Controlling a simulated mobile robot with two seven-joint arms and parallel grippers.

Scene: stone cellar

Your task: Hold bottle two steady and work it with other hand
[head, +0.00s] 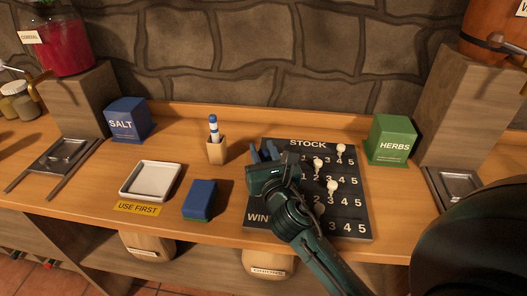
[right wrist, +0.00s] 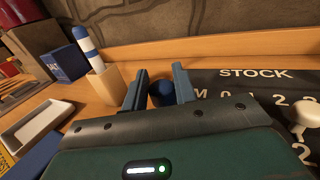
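No bottle marked two can be made out in either view. My right gripper (head: 264,152) is low at the upper left part of the black STOCK board (head: 350,215). In the right wrist view its two fingers (right wrist: 160,80) stand apart, with a small dark blue rounded thing (right wrist: 162,93) showing between them. Whether they touch it is unclear. Several white pegs (head: 341,148) stand on the board's numbered rows; one also shows in the right wrist view (right wrist: 303,115). The gripper and forearm hide part of the board. My left gripper is not in view.
A pen cup (head: 216,151) with a blue and white pen stands left of the gripper. Around are a blue block (head: 200,199), white tray (head: 133,192), SALT box (head: 128,120), HERBS box (head: 391,139), red cordial jar (head: 64,45) and barrel (head: 487,30).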

